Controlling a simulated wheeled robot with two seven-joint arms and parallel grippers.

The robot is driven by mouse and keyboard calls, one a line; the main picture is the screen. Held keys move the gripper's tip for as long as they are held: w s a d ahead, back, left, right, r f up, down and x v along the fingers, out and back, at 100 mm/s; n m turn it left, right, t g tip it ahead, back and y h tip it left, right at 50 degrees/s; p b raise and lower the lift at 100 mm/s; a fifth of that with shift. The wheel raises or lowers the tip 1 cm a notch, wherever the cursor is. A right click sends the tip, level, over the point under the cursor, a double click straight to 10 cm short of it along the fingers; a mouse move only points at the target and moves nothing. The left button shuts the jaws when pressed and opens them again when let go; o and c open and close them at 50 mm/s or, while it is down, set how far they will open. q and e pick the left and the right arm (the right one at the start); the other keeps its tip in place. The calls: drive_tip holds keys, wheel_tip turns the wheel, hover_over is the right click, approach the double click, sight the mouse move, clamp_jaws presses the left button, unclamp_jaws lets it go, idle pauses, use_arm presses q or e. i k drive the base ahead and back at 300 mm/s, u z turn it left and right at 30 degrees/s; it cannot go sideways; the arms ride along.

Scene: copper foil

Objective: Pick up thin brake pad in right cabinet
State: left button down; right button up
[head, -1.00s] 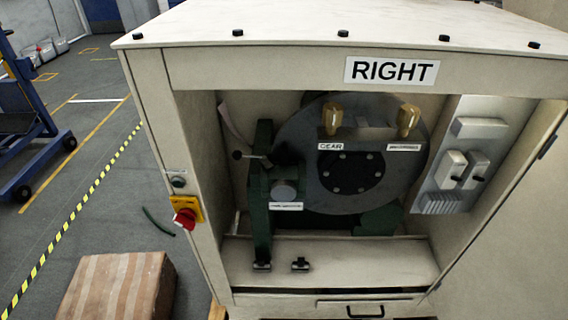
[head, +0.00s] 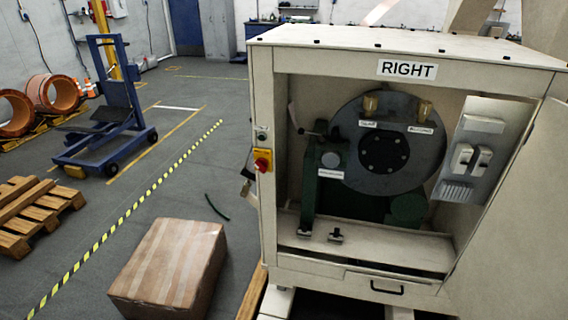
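The right cabinet (head: 262,120) stands on the right side of the head view, with a "RIGHT" label on its top front edge. Its front is open. Inside are a large grey disc (head: 350,165) with two brass-coloured knobs, and a green bracket (head: 309,185) to its left. Two small dark pieces (head: 335,236) sit on the cabinet's floor shelf; I cannot tell whether either is the thin brake pad. Neither of my grippers shows in the view.
A cardboard box (head: 168,265) lies on the floor left of the cabinet. A wooden pallet (head: 32,215), a blue lift trolley (head: 110,125) and copper coils (head: 55,93) stand farther left. A red stop button (head: 262,164) is on the cabinet's left post. Grey floor between is mostly clear.

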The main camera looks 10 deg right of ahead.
sight(335, 133)
drive_tip(key=u, duration=0.85)
drive_tip(key=i, duration=1.1)
drive_tip(key=z, duration=0.5)
